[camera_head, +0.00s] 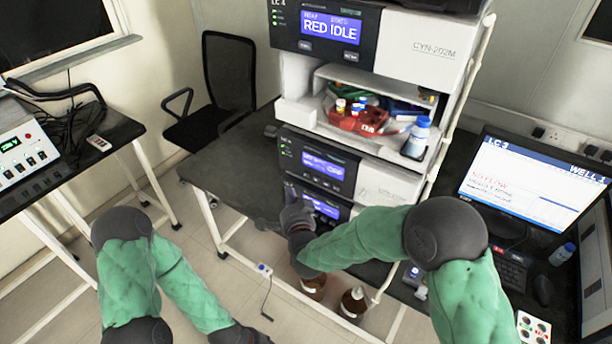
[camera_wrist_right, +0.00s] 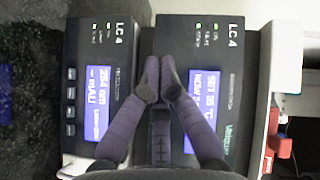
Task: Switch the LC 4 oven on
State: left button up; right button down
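The LC 4 stack stands in the head view, with a module at the top showing "RED IDLE" (camera_head: 330,30). Lower are a middle module (camera_head: 320,165) and a bottom module (camera_head: 325,207), both with lit blue displays. In the right wrist view, a sideways LC 4 panel with a °C readout (camera_wrist_right: 203,95) looks like the oven; green lights show on it. Beside it is a panel reading mAU (camera_wrist_right: 97,95). My right gripper (camera_head: 297,217) is at the stack's lower front; its fingertips (camera_wrist_right: 159,72) meet, empty, over the °C panel's edge, hiding part of it. My left gripper (camera_head: 240,336) is low, partly cut off.
A tray of red and blue items (camera_head: 365,110) and a white bottle with a blue cap (camera_head: 416,138) sit between the modules. A monitor (camera_head: 535,185) is at right. Brown bottles (camera_head: 353,303) stand below.

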aim_at(307, 175)
jog(key=shift+w+d+b, duration=0.3)
jog(key=shift+w+d, duration=0.5)
jog(key=shift+w, duration=0.3)
jog(key=shift+w+d+b, duration=0.3)
jog(key=shift+w+d, duration=0.45)
jog(key=shift+w, duration=0.3)
jog(key=shift+w+d+b, duration=0.2)
jog(key=shift+w+b, duration=0.05)
jog(key=shift+b, duration=0.15)
jog(key=shift+w+d+r+b, duration=0.1)
jog(key=shift+w+d+b, duration=0.2)
jog(key=shift+w, duration=0.1)
dwell(0.5)
jog(key=shift+a, duration=0.1)
jog(key=shift+s+a, duration=0.4)
jog(key=shift+s, duration=0.3)
